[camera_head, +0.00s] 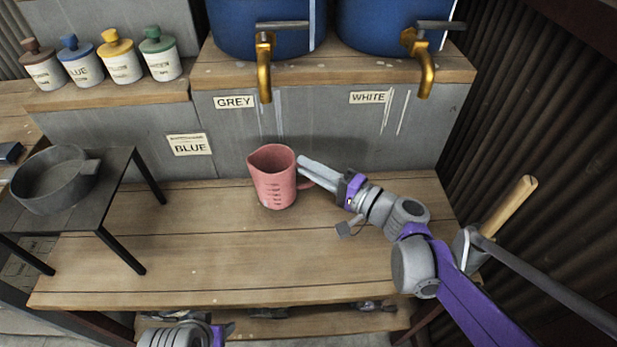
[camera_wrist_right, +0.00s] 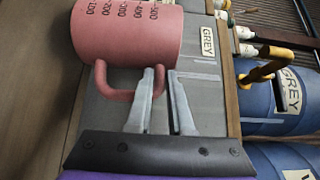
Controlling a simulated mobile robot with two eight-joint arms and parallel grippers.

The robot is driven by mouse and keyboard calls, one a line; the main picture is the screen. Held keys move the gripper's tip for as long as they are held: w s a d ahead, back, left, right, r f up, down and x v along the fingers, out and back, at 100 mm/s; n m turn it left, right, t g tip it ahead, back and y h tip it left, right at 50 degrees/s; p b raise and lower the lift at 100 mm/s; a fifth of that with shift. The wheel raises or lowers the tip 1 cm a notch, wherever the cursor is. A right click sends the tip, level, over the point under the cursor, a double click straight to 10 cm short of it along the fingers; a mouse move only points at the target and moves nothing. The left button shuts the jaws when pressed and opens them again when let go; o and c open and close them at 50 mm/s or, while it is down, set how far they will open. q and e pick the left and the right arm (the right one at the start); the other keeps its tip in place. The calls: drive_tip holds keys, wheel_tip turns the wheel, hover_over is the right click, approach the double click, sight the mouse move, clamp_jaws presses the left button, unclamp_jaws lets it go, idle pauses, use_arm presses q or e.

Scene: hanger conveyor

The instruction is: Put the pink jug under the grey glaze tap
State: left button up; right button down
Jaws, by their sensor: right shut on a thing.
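The pink jug (camera_head: 272,178) is upright at the back of the wooden bench, below the golden grey-glaze tap (camera_head: 264,80) and close to the wall. I cannot tell whether its base touches the bench. My right gripper (camera_head: 304,166) reaches in from the right and is shut on the jug's handle. In the right wrist view, the fingers (camera_wrist_right: 164,76) are at the handle (camera_wrist_right: 128,96), with the jug body (camera_wrist_right: 125,35) beyond. A "GREY" label (camera_head: 234,102) is left of the tap's spout. Part of my left arm shows at the bottom edge; its fingers are out of sight.
The white-glaze tap (camera_head: 424,75) hangs to the right. A black stand (camera_head: 110,185) with a dark bowl (camera_head: 55,180) is at the left. A wooden-handled tool (camera_head: 510,205) stands at the right. The bench's front middle is clear.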

drive_tip(key=shift+f+b, duration=0.3)
drive_tip(key=shift+f, duration=0.9)
drive_tip(key=shift+f, duration=0.15)
drive_tip(key=c, duration=0.8)
unclamp_jaws()
drive_tip(key=p+v, duration=0.1)
drive_tip(key=v, duration=0.6)
drive_tip(key=shift+s+d, duration=0.15)
drive_tip(key=shift+d, duration=0.05)
